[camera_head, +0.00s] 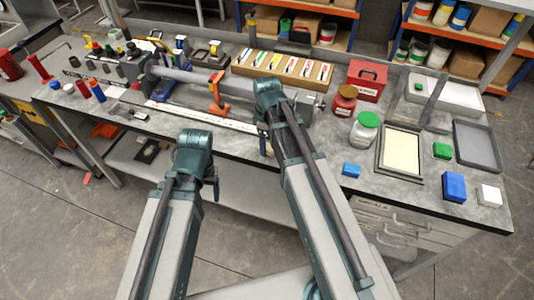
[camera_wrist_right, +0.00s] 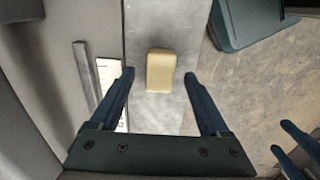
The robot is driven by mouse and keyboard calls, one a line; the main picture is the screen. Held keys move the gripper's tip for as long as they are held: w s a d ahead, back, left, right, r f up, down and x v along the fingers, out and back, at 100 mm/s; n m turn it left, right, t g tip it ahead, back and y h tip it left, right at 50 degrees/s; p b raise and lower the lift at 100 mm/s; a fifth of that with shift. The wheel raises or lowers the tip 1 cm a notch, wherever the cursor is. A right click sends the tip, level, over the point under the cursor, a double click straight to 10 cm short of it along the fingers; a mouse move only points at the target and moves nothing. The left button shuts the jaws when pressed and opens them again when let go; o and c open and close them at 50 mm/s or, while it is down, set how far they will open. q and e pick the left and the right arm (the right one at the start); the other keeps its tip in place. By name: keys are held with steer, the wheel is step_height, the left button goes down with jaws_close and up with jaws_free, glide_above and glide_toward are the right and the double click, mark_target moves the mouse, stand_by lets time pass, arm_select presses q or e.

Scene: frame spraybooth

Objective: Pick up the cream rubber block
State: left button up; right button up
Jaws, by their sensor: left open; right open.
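The cream rubber block (camera_wrist_right: 160,70) shows in the right wrist view as a pale rounded block on a grey surface, between the lines of my right gripper's fingers. My right gripper (camera_wrist_right: 160,75) is open, one finger on either side of the block in the picture; I see no contact. In the head view my right gripper (camera_head: 264,135) is mostly hidden by its own wrist, at the bench's front edge. My left gripper (camera_head: 214,188) is in front of the bench, mostly hidden by its wrist, and is open with nothing seen in it.
An orange clamp (camera_head: 217,95) stands left of my right wrist. The floor in front is clear.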

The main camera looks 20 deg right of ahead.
steer(key=shift+f, duration=0.65)
arm_select(q)
steer(key=shift+f, duration=0.6)
arm_select(e)
steer(key=shift+r, duration=0.1)
jaws_close()
arm_select(q)
steer(key=shift+r, duration=0.15)
arm_select(e)
steer(key=shift+r, duration=0.15)
